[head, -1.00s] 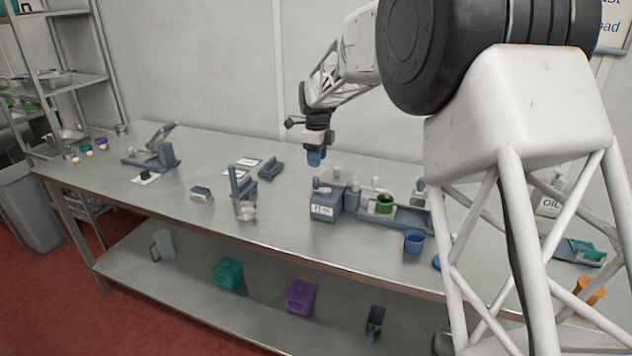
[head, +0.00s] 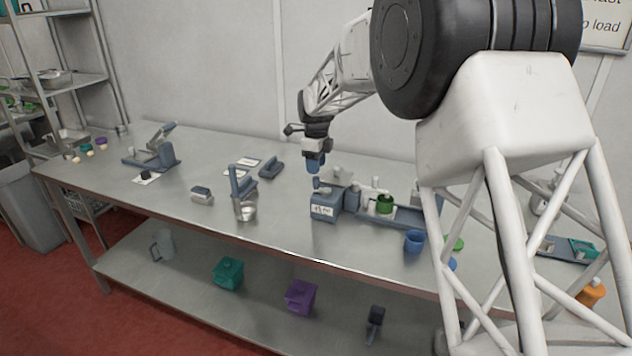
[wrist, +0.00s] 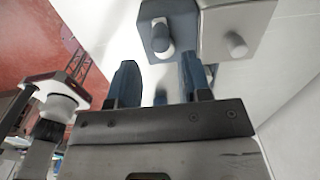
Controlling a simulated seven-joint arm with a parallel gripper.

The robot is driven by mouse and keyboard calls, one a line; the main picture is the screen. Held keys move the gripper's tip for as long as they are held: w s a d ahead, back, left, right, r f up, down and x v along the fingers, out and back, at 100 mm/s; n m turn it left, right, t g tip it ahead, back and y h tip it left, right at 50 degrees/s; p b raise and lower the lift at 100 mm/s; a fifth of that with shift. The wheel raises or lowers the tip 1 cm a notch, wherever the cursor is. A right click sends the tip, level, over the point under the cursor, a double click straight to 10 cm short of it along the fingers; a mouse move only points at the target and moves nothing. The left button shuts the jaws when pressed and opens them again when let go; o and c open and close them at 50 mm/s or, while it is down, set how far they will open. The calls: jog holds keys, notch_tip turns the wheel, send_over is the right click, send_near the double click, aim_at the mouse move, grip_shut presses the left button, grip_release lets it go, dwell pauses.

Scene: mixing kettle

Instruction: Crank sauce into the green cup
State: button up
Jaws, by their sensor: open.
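The green cup (head: 385,204) stands upright on a blue-grey tray at the right half of the bench. Left of it is a blue-grey box with a white label (head: 325,208) and a small knobbed part on top (head: 321,187), perhaps the crank. My gripper (head: 314,166) hangs just above this box, its fingers pointing down. In the wrist view my open gripper (wrist: 160,88) has nothing between its fingers. Contact with the knob is not visible.
A blue cup (head: 414,242) stands near the bench's front edge. White-topped posts (head: 375,184) rise beside the green cup. A blue-grey stand with a metal cup (head: 244,198) is to the left. The bench (head: 290,241) has clear room in front of the labelled box.

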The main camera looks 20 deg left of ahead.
aim_at(316, 177)
jog(key=shift+f, duration=2.95)
jog(key=shift+f, duration=0.15)
jog(key=c, duration=0.6)
